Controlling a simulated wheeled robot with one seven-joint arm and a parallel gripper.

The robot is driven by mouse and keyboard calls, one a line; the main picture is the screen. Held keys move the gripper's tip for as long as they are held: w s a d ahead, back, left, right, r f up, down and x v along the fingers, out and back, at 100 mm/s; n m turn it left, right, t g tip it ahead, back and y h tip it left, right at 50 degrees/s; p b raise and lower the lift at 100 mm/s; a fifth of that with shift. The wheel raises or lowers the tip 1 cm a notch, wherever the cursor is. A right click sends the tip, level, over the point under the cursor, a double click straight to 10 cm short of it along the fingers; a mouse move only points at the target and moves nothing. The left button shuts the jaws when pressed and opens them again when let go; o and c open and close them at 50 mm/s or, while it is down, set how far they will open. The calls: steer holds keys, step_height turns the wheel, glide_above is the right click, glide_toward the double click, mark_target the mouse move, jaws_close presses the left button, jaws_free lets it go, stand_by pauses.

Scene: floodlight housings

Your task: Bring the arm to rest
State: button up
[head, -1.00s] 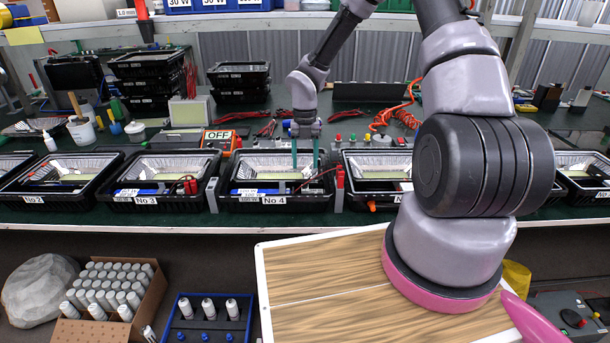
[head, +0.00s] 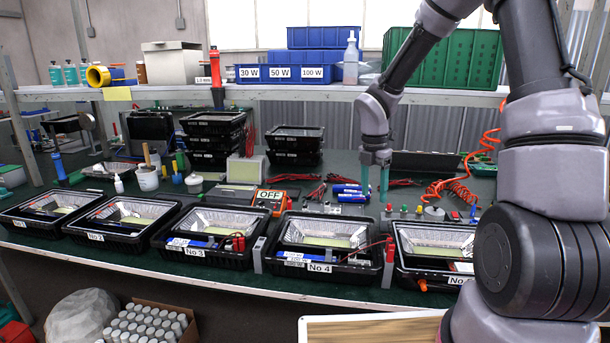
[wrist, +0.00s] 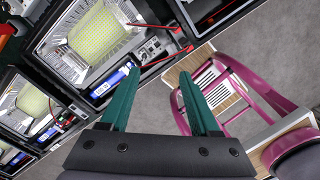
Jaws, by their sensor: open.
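My gripper (head: 374,190) hangs over the bench in the head view, its teal fingers pointing down near the back right corner of the housing labelled No 4 (head: 322,269). In the wrist view, the two fingers of my gripper (wrist: 160,78) stand well apart with nothing between them. The gap shows grey floor and the edge of a housing below. A housing with a yellow LED panel (wrist: 97,36) and a blue part (wrist: 105,88) lies beyond the left finger. Nothing hangs from the fingers.
More black housings, including No 3 (head: 200,254), line the bench's front edge. An orange meter reading OFF (head: 270,199), several blue cylinders (head: 350,192) and a coiled orange hose (head: 452,190) lie behind. A shelf with a green crate (head: 440,58) runs above.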

steer(key=s+d+r+m+t, duration=0.2)
steer(key=s+r+m, duration=0.5)
steer(key=r+m, duration=0.4)
steer(key=s+d+r+m+t+y, duration=0.1)
steer(key=s+d+r+m+t, duration=0.1)
steer(key=s+r+m, duration=0.5)
step_height(320, 180, up, 4)
steer(key=m, duration=0.3)
steer(key=shift+s+m+t, duration=0.4)
steer(key=shift+o, duration=0.4)
steer(key=s+r+m+t+y, duration=0.1)
steer(key=s+r+m+t, duration=0.1)
steer(key=s+m, duration=0.4)
steer(key=shift+a+r+m+y, duration=0.15)
steer(key=shift+r+m+y, duration=0.25)
steer(key=shift+r+m, duration=0.3)
steer(key=o, duration=0.5)
steer(key=shift+s+r, duration=0.2)
steer(key=shift+s, duration=0.05)
steer(key=n+g+h, duration=0.2)
steer(key=n+g, duration=0.5)
steer(key=n, duration=1.2)
glide_above(390, 238)
step_height(390, 238, down, 25)
steer(key=shift+n, duration=0.3)
step_height(390, 238, down, 10)
steer(key=shift+r, duration=0.1)
steer(key=shift+w, duration=0.1)
